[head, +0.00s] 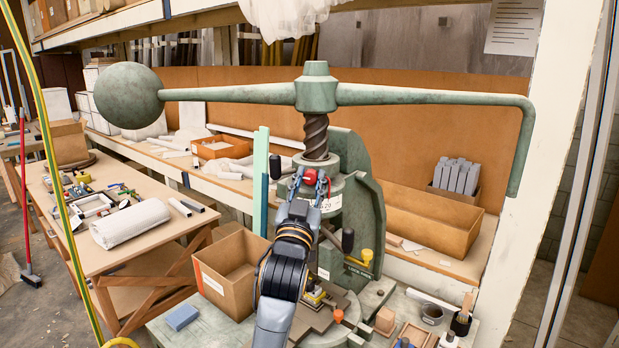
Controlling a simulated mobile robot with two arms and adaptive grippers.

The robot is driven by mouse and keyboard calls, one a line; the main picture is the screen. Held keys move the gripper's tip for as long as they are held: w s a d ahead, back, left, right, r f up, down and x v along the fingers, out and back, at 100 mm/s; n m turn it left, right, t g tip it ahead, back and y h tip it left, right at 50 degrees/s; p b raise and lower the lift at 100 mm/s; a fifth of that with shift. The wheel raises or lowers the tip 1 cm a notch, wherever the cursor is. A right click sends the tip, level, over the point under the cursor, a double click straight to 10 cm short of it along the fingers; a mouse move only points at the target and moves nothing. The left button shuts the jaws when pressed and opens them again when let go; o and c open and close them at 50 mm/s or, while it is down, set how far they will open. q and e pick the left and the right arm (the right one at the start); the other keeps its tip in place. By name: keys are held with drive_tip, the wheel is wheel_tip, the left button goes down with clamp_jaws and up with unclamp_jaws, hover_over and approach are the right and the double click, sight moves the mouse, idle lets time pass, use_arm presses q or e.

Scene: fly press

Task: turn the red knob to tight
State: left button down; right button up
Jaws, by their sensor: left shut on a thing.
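The green fly press (366,200) stands on the bench, with its screw rising to a long cross arm. The small red knob (310,176) is on the front of the collar below the screw. My left gripper (312,184) reaches up from the bottom of the head view and is shut on the red knob. Its fingers hide part of the knob and part of a white label (331,203) beside it. I cannot read the tightness marking. My right gripper is not in view.
The cross arm has a heavy ball (129,95) at left and a bent-down handle (522,150) at right. A yellow knob (366,255) and a black handle (348,240) sit close right of my arm. A cardboard box (232,268) stands left of it. Small items crowd the bench front.

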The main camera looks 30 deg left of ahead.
use_arm(q)
drive_tip(key=m, duration=0.1)
drive_tip(key=m+h+p, duration=0.1)
drive_tip(key=shift+a+r+m, duration=0.1)
drive_tip(key=shift+r+m, duration=0.1)
drive_tip(key=shift+m, duration=0.1)
drive_tip(key=m+h+p, duration=0.2)
drive_tip(key=m+p, duration=0.1)
drive_tip(key=m, duration=0.1)
drive_tip(key=m+h+p, duration=0.1)
drive_tip(key=m+p, duration=0.2)
drive_tip(key=m, duration=0.1)
drive_tip(key=m+h+p, duration=0.2)
drive_tip(key=m+p, duration=0.1)
drive_tip(key=m, duration=0.1)
drive_tip(key=shift+a+r+g+h, duration=0.1)
drive_tip(key=shift+r+g+h, duration=0.05)
drive_tip(key=shift+g+h, duration=0.15)
drive_tip(key=shift+m+p, duration=0.45)
drive_tip(key=shift+m, duration=0.05)
drive_tip(key=shift+m+g+p, duration=0.3)
drive_tip(key=shift+m+g, duration=0.2)
drive_tip(key=shift+m, duration=0.4)
drive_tip(key=shift+m+g+h, duration=0.4)
drive_tip(key=shift+m+g, duration=0.1)
drive_tip(key=shift+m, duration=0.9)
